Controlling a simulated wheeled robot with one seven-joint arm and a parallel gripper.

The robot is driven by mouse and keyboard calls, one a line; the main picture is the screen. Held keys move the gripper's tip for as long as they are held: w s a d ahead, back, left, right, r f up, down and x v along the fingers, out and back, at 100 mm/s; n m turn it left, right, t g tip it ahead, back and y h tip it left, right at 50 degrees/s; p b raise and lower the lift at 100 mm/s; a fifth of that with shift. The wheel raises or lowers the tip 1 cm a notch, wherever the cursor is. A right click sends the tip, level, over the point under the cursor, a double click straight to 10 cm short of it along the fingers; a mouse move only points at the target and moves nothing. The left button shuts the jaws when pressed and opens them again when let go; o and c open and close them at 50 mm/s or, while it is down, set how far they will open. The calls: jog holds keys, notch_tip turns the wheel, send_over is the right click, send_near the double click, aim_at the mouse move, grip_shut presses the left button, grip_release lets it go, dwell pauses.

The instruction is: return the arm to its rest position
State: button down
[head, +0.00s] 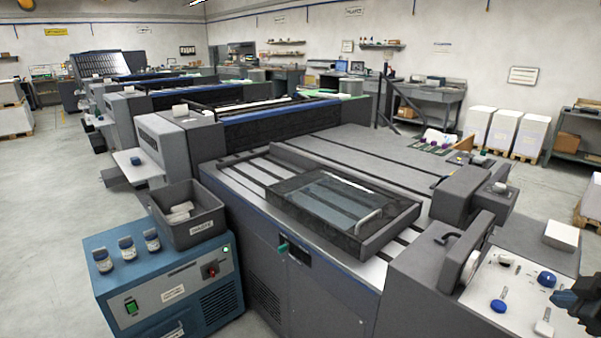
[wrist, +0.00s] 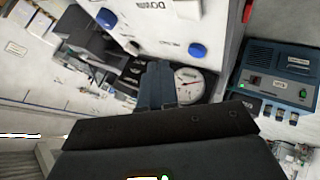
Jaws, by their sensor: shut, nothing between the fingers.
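My gripper (head: 562,297) shows at the right edge of the head view, close to a white control panel (head: 520,275) with blue and white knobs. Only its dark end is in that picture; the rest of the arm is out of frame. In the wrist view the two blue-grey fingers (wrist: 157,72) are together with nothing between them. They show in front of the panel's lower edge, beside a round dial (wrist: 188,84). I cannot tell the exact gap between gripper and panel.
A large grey press bed (head: 330,150) with a glass-topped tray (head: 335,205) fills the middle. A blue cabinet (head: 165,290) with small jars and a grey bin (head: 187,215) stands at the lower left. A white block (head: 561,236) sits behind the panel. Floor at the left is clear.

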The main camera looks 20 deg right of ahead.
jog(key=w+a+f+m+t, duration=0.15)
jog(key=a+f, duration=0.25)
jog(key=a, duration=0.6)
jog(key=w+a+f+m+t, duration=0.1)
jog(key=a+f+m, duration=0.15)
jog(key=a, duration=0.75)
jog(key=s+a+f, duration=0.2)
jog(key=s+a, duration=0.6)
jog(key=a, duration=0.4)
jog(key=s+a+r+t+y, duration=0.1)
jog(key=s+a+r, duration=0.1)
jog(key=s, duration=0.3)
jog(key=s+a+r+t+y+b, duration=0.1)
jog(key=s+a+r, duration=0.1)
jog(key=s+r, duration=0.2)
jog(key=s+a+r+t+y, duration=0.2)
jog(key=s+r, duration=0.1)
jog(key=s, duration=0.4)
jog(key=shift+a+r, duration=0.3)
jog(key=shift+a, duration=0.1)
